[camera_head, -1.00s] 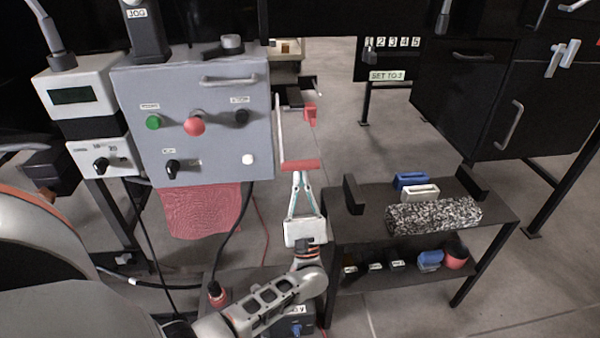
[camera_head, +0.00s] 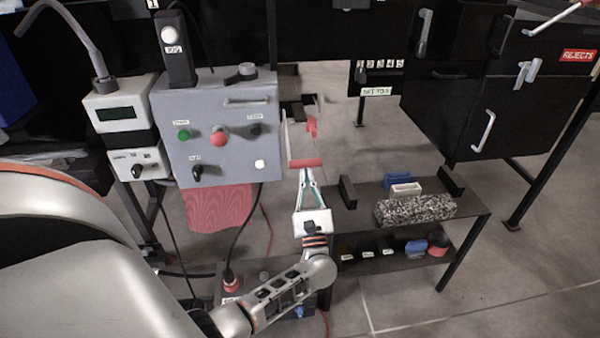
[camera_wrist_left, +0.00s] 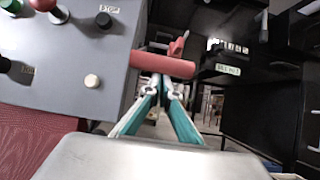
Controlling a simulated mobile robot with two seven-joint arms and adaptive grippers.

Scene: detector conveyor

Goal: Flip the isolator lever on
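The isolator lever (camera_head: 305,163), with a red bar grip on a pale arm, is at the right side of the grey control box (camera_head: 237,165). My right gripper is out of view.
The box front has a red button (camera_head: 219,136), a green button (camera_head: 183,135) and black knobs. A red hook-like part (camera_head: 312,126) is beyond the lever. A dark shelf (camera_head: 345,222) with a speckled block (camera_head: 414,209) stands right.

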